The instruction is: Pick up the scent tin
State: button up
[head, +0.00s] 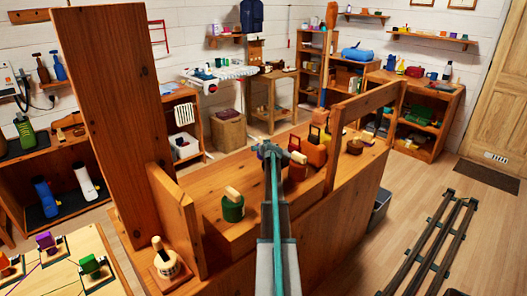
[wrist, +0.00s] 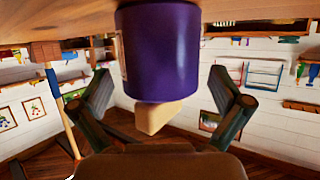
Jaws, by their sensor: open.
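A purple cylindrical tin (wrist: 160,55) with a pale wedge-shaped knob (wrist: 155,118) fills the upper middle of the wrist view, which looks upside down. It appears to stand on a wooden surface. My gripper (head: 270,150) is open, with one dark finger on each side of the tin in the picture and visible gaps. I cannot tell how far the fingers reach in depth. In the head view my gripper is over the wooden bed-end ledge and the purple tin is not clearly visible. No label confirms which container is the scent tin.
A green jar (head: 232,208) with a pale stopper stands left of my arm. A red jar (head: 297,171) and orange lantern-like items (head: 316,146) stand close right of my gripper. Tall wooden panel (head: 105,110) rises at left; a lower post (head: 333,150) stands at right.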

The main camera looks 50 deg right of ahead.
jog(key=shift+w+d+f, duration=0.15)
jog(key=shift+w+d, duration=0.1)
jog(key=c, duration=1.5)
